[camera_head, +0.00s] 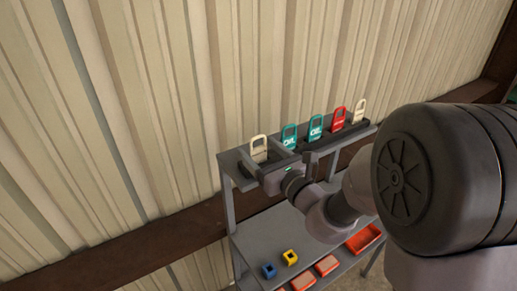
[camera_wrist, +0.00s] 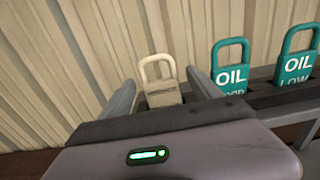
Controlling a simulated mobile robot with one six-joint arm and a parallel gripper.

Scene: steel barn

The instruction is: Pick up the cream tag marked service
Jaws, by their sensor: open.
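A cream tag (camera_head: 258,149) with a loop handle stands upright at the left end of a dark rack on the grey shelf's top. In the wrist view this cream tag (camera_wrist: 161,93) is between my two fingers; its marking cannot be read. My gripper (camera_head: 262,159) is open, with a finger on either side of the tag, and gaps show; its fingers also frame the tag in the wrist view (camera_wrist: 164,90). The tag's lower part is hidden by my gripper body. A second cream tag (camera_head: 359,112) stands at the rack's right end, its marking unreadable.
Two teal tags marked OIL (camera_wrist: 231,76) (camera_wrist: 297,68) stand right of my right finger. A red tag (camera_head: 338,120) stands beyond them. A corrugated wall (camera_head: 180,100) is close behind. The lower shelf holds a blue piece (camera_head: 268,271), a yellow piece (camera_head: 290,257) and red trays (camera_head: 363,239).

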